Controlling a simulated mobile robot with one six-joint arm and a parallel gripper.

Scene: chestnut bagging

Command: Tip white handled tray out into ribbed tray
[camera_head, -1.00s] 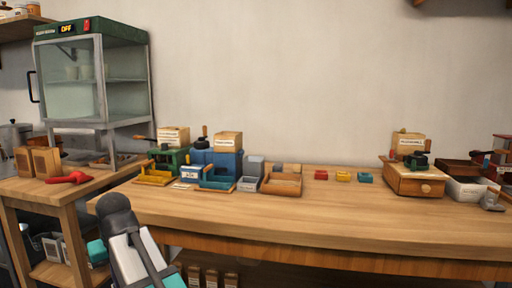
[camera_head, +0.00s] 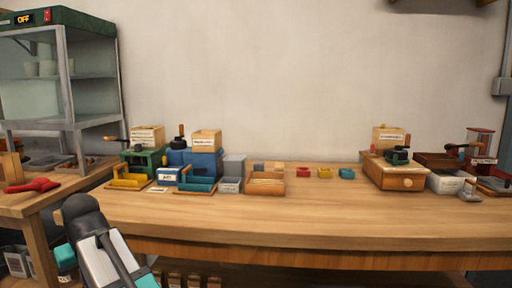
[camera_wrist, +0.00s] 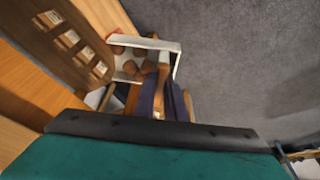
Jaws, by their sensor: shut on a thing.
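In the wrist view, a white handled tray (camera_wrist: 174,46) holds several brown chestnuts (camera_wrist: 131,66). My gripper (camera_wrist: 163,96) is shut on the tray's handle side, which my fingers partly hide. The tray hangs over grey floor beside the wooden table. In the head view my arm shows at the lower left; my gripper and the white tray are outside that picture. I cannot pick out the ribbed tray for certain; several small trays stand on the long table.
The long wooden table (camera_head: 300,220) has a clear front strip. On it are a yellow tray (camera_head: 128,182), a teal tray (camera_head: 197,184), a wooden tray (camera_head: 265,187) and a wooden drawer box (camera_head: 394,178). A glass cabinet (camera_head: 40,80) stands at the left. A red scoop (camera_head: 34,186) lies below it.

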